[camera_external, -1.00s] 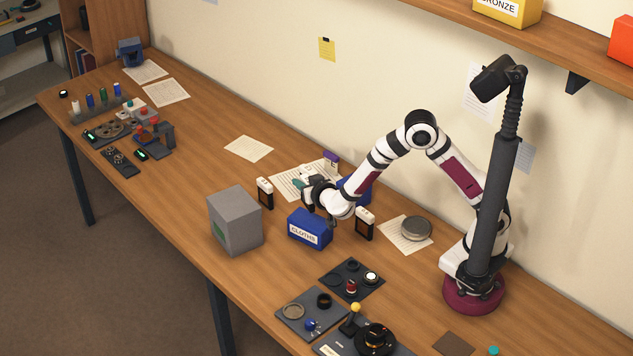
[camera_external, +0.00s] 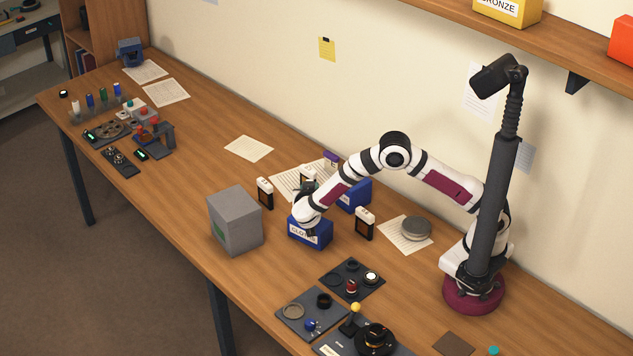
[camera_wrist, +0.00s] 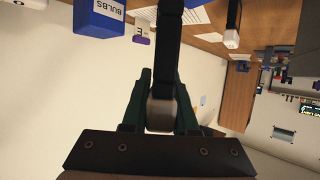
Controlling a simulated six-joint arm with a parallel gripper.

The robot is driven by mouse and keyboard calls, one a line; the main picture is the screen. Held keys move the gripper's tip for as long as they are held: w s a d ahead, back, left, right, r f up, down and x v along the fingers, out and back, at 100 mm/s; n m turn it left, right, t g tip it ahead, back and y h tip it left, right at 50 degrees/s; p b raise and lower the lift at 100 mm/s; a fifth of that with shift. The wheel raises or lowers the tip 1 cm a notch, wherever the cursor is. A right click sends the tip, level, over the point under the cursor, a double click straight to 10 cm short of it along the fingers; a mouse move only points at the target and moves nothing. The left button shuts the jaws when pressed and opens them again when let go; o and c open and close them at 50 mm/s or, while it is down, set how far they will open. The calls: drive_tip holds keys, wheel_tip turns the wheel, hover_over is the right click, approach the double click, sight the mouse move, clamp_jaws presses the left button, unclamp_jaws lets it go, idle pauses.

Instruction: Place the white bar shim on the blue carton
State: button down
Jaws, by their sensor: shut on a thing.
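My gripper (camera_wrist: 163,85) has dark green fingers. It is shut on the white bar shim (camera_wrist: 162,113), whose pale end shows between the fingers with a dark strip running beyond it. In the external view my gripper (camera_external: 308,186) is small, behind my white wrist, which hangs over the near blue carton (camera_external: 322,238) labelled CLOTHS and hides part of its top. A second blue carton (camera_external: 354,193) stands just behind my arm; it shows in the wrist view as BULBS (camera_wrist: 97,14). Contact between the shim and a carton cannot be told.
Black-and-white upright pieces stand left (camera_external: 265,193) and right (camera_external: 365,223) of the CLOTHS carton. A grey box (camera_external: 235,220) stands at left. A round tin (camera_external: 416,229) and dark parts trays (camera_external: 352,280) lie right and in front.

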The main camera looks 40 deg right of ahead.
drive_tip(key=shift+f, duration=1.45)
drive_tip(key=shift+f, duration=0.1)
drive_tip(key=c, duration=0.7)
unclamp_jaws()
